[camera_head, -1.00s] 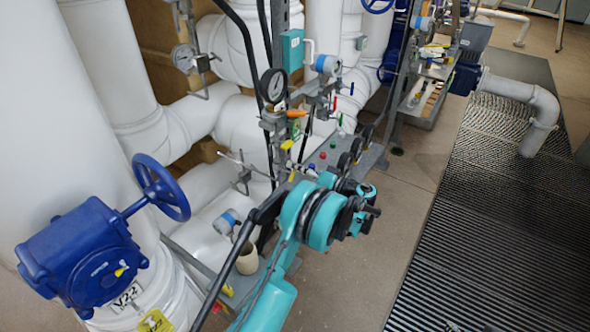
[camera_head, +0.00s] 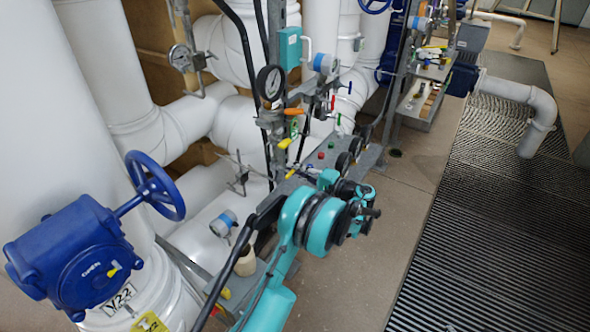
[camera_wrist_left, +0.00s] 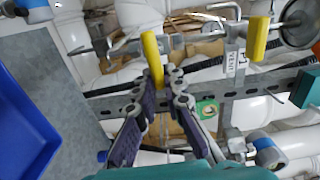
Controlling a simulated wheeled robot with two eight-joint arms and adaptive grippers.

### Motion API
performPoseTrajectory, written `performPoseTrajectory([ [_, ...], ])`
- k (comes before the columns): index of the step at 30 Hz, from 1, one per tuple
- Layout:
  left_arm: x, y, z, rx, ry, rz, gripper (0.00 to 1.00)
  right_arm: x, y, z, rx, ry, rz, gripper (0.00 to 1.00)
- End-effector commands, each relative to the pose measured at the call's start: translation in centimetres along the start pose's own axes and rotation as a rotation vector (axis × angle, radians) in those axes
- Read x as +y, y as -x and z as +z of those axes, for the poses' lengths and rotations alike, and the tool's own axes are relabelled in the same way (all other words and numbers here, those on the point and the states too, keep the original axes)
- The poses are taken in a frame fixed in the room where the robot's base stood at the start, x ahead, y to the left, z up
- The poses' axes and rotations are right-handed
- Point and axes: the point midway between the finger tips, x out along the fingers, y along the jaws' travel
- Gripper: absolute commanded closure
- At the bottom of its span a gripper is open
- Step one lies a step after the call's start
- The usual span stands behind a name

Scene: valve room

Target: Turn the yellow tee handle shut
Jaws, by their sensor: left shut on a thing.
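In the left wrist view a yellow handle (camera_wrist_left: 152,52) stands upright in the picture, its lower end at my left gripper (camera_wrist_left: 165,80). The two grey-and-purple fingers are closed together on that end. A second yellow handle (camera_wrist_left: 258,38) is to the right, apart from the fingers, beside a hanging tag marked VENT (camera_wrist_left: 233,65). In the head view my left gripper's teal wrist (camera_head: 325,222) is over the bench-like panel, and its fingertips are hidden. A yellow handle (camera_head: 284,143) shows beyond it, below the gauge; I cannot tell which one it is. My right gripper is out of view.
A blue valve with handwheel (camera_head: 155,185) stands at the left on thick white pipes. A dial gauge (camera_head: 271,83) and an orange handle (camera_head: 293,111) rise beyond my wrist. A slotted grey rail (camera_wrist_left: 232,88) runs close behind the fingers.

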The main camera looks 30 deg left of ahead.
Motion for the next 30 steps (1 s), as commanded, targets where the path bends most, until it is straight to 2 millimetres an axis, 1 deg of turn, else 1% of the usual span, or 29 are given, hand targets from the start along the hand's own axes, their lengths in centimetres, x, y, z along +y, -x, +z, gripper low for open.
performPoseTrajectory([
  [7, 0.19, 0.03, 0.00, 0.000, -0.046, 0.002, 1.00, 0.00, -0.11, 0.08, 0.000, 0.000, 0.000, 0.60],
  [19, 0.21, 0.03, 0.01, 0.000, -0.050, 0.002, 1.00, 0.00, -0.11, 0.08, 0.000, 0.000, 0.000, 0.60],
  [20, 0.21, 0.03, 0.01, 0.000, -0.050, 0.002, 0.85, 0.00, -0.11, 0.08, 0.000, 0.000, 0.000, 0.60],
  [21, 0.21, 0.03, 0.01, 0.000, -0.050, 0.002, 0.75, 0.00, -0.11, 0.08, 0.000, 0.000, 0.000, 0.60],
  [22, 0.20, 0.03, 0.00, 0.000, -0.050, 0.002, 0.69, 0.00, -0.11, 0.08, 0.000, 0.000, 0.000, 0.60],
  [30, 0.16, 0.04, 0.00, 0.000, -0.049, 0.001, 0.69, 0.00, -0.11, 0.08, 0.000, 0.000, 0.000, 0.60],
])
